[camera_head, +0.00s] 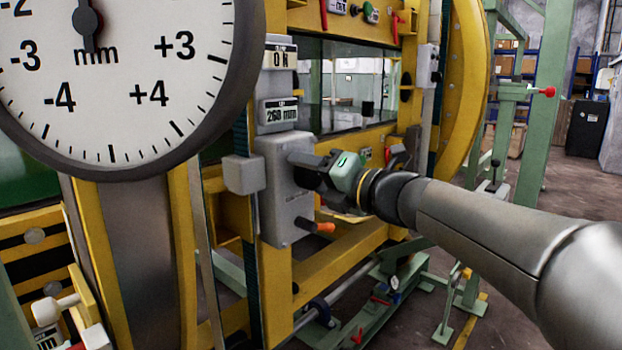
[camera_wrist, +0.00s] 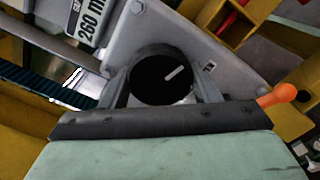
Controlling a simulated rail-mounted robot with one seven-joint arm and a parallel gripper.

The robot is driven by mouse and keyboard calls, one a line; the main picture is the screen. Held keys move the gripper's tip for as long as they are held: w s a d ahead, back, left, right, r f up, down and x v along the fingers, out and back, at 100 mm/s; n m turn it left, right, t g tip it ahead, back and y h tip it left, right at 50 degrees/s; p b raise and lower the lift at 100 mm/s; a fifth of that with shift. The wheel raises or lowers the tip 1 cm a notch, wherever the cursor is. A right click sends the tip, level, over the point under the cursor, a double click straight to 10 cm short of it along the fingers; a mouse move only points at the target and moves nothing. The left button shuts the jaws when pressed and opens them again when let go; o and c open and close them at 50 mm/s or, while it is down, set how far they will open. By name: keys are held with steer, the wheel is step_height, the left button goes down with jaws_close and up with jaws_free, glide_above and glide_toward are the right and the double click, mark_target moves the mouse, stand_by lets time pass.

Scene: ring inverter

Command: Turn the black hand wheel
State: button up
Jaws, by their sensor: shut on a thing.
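The black hand wheel (camera_wrist: 160,76) is a round dark knob with a white line on its face, mounted on a light grey box (camera_head: 272,190). In the wrist view the line slants up to the right. My gripper (camera_wrist: 163,84) has one finger on each side of the wheel and is shut on it. In the head view my gripper (camera_head: 308,172) reaches the box's front from the right and hides most of the wheel.
An orange-tipped lever (camera_head: 326,227) sticks out low on the box; it also shows in the wrist view (camera_wrist: 278,95). A "260 mm" label (camera_head: 277,111) sits above the box. A large dial gauge (camera_head: 115,75) covers the upper left. Yellow frame beams (camera_head: 340,262) surround the box.

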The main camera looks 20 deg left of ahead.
stand_by(0.3)
steer(key=o, duration=1)
steer(key=shift+d, duration=0.1)
steer(key=p+v, duration=0.2)
steer(key=v, duration=1.5)
steer(key=shift+p, duration=0.4)
steer(key=shift+s+d+r, duration=0.1)
